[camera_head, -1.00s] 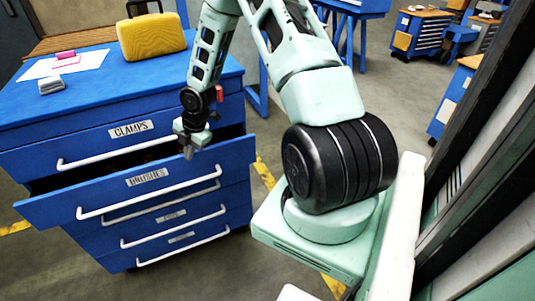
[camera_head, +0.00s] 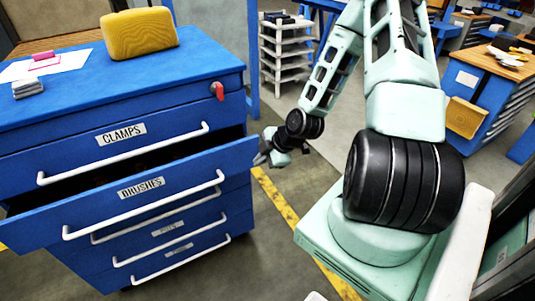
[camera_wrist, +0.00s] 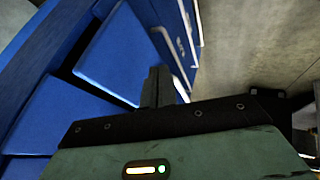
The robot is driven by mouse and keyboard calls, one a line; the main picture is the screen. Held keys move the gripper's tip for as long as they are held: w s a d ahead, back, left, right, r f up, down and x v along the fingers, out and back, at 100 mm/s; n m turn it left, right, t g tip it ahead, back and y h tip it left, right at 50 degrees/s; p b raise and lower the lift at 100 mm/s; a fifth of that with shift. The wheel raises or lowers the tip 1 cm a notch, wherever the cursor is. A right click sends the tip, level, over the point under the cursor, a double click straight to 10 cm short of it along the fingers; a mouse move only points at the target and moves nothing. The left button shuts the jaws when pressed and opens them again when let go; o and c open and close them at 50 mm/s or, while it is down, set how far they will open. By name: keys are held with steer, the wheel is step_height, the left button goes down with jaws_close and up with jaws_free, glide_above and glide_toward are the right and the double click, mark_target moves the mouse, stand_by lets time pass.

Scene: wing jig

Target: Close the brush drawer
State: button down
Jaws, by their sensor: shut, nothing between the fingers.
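The brush drawer (camera_head: 141,205), a blue drawer labelled BRUSHES with a white bar handle, is pulled out of the blue cabinet (camera_head: 100,97), with a dark gap behind its front. My gripper (camera_head: 262,158) is at the right end of the drawer front in the head view, shut and empty. I cannot tell whether it touches the drawer. In the wrist view my gripper's closed fingers (camera_wrist: 158,87) show against the blue drawer faces (camera_wrist: 125,55), with white handles beyond them.
The drawer labelled CLAMPS (camera_head: 120,133) above is shut. A yellow case (camera_head: 139,34), a grey block (camera_head: 28,87) and paper lie on the cabinet top. A red knob (camera_head: 217,91) is at its right corner. A white shelf rack (camera_head: 286,50) stands behind.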

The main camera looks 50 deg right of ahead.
mark_target(242, 150)
steer(key=w+f, duration=0.1)
steer(key=w+f+p, duration=0.1)
steer(key=w, duration=0.1)
steer(key=w+f, duration=0.1)
steer(key=w, duration=0.1)
steer(key=shift+w+d+f, duration=0.1)
steer(key=shift+w+d, duration=0.05)
steer(key=shift+w, duration=0.4)
steer(key=w, duration=0.1)
steer(key=w+d, duration=0.1)
steer(key=w, duration=0.2)
steer(key=shift+w+d+b, duration=0.25)
steer(key=shift+w+b, duration=0.05)
steer(key=shift+b, duration=0.1)
steer(key=shift+s, duration=0.1)
